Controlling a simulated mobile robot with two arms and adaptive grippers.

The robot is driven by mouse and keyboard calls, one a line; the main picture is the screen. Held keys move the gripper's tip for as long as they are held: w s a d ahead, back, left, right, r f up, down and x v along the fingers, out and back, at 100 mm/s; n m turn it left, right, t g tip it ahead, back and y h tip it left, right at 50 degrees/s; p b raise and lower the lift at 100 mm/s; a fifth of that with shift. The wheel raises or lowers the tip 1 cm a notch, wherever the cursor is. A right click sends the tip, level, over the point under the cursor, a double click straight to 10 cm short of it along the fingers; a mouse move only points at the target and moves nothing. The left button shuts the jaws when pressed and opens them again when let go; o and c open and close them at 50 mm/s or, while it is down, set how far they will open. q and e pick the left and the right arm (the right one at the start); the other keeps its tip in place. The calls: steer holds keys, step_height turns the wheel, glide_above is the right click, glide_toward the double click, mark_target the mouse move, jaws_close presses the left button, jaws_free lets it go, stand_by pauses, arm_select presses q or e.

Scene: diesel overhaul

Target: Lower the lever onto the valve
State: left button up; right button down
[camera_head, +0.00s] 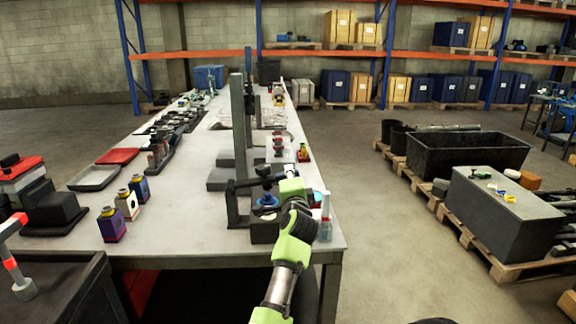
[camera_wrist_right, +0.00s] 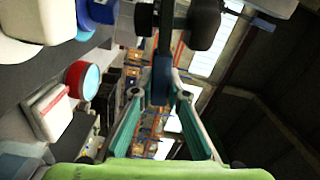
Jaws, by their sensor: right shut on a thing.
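The dark lever (camera_head: 246,183) reaches right from an upright post (camera_head: 232,205) near the front end of the long workbench. Below it is a dark block (camera_head: 263,232) with a blue round part (camera_head: 267,201) on top, which seems to be the valve; a gap appears between lever and blue part. My right gripper (camera_head: 287,180) is at the lever's right end. In the right wrist view, its teal fingers (camera_wrist_right: 162,95) close on a dark blue bar, which appears to be the lever's end. My arm hides part of the block. My left gripper is not in view.

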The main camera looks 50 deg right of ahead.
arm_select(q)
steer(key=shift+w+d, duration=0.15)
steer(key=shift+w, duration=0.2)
arm_select(e)
steer(key=shift+f, duration=0.3)
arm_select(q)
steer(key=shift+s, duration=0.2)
arm_select(e)
steer(key=c, duration=2)
jaws_free()
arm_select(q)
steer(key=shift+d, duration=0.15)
arm_select(e)
steer(key=shift+o, duration=0.2)
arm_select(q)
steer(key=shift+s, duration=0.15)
arm_select(e)
step_height(320, 180, up, 10)
steer(key=shift+f, duration=0.1)
